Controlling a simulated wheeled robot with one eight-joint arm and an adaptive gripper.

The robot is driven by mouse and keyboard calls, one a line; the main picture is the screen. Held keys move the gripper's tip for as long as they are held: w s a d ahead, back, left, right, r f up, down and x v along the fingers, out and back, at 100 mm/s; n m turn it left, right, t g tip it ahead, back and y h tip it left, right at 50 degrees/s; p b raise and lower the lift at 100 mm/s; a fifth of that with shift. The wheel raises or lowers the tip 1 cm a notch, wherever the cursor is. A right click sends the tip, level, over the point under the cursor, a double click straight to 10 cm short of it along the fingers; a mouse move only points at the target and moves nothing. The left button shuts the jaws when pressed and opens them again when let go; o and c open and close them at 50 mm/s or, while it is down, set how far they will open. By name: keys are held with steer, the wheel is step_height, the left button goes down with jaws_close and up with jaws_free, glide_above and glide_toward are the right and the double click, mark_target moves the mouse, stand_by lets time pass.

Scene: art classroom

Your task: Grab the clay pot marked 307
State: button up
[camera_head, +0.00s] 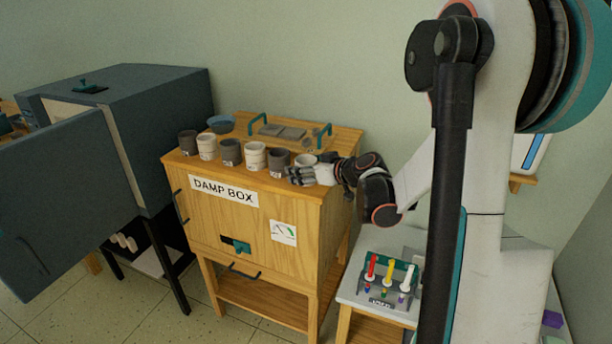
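Several small clay pots stand in a row along the front of the damp box top (340,143). From left to right they are a dark pot (188,143), a pale pot (207,147), a dark grey pot (231,152), a pale pot (254,156), a dark pot (279,161) and a pale pot (304,160). Small labels show on some, but the numbers are too small to read. My gripper (294,175) is at the right end of the row, in front of the last pale pot and partly hiding it. Whether its fingers are open or touch a pot is unclear.
A blue bowl (221,124), grey slabs (282,131) and teal handles (258,121) are behind the pots. A dark kiln (150,100) with its door (60,200) open stands left. A white table (415,243) with a rack of coloured tools (388,285) is at right.

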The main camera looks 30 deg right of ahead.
steer(key=shift+c, duration=0.5)
steer(key=c, duration=1.1)
steer(key=shift+r, duration=0.15)
